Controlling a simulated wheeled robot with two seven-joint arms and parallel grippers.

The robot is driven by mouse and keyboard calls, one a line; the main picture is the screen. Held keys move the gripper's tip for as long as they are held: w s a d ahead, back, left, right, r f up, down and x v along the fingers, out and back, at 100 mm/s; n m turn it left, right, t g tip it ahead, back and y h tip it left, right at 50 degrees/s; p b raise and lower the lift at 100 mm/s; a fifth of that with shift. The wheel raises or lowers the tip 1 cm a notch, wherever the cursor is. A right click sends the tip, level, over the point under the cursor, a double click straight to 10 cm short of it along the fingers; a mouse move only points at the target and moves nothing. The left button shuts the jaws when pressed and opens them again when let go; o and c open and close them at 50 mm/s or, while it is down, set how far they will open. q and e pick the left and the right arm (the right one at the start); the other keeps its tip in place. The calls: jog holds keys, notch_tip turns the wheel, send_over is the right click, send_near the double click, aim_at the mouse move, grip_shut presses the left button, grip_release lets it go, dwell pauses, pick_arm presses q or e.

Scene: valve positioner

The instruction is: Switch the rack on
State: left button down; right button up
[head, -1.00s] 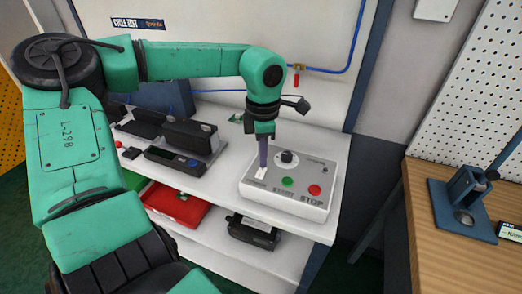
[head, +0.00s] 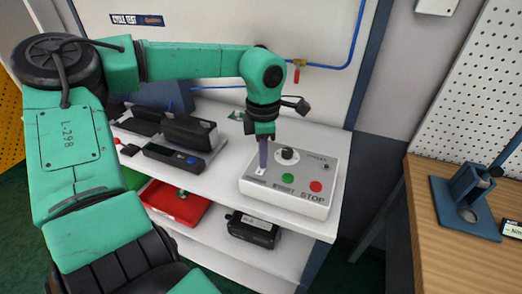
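The rack (head: 318,220) is a white shelf unit with a pale back panel. On its top shelf, at the right, sits a light grey control box (head: 312,207). The box has a black knob (head: 287,154), a green START button (head: 288,178) and a red STOP button (head: 315,186). My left gripper (head: 263,168) points down over the left part of the box, left of the knob. Its narrow purple-grey fingers appear as one; the gap between them is hidden. Its tip is at or just above a small white label or switch; contact cannot be told. My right gripper is not in view.
Black devices (head: 190,133) stand on the top shelf left of the box. A red tray (head: 174,205) and a black unit (head: 253,230) are on the lower shelf. A wooden bench (head: 450,230) with a blue fixture (head: 465,205) stands at the right.

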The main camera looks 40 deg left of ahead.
pick_arm(q)
jog(key=shift+f, duration=0.2)
notch_tip(320, 180, up, 7)
jog(key=p, duration=0.4)
jog(key=shift+r+p, duration=0.1)
jog(key=shift+p, duration=0.3)
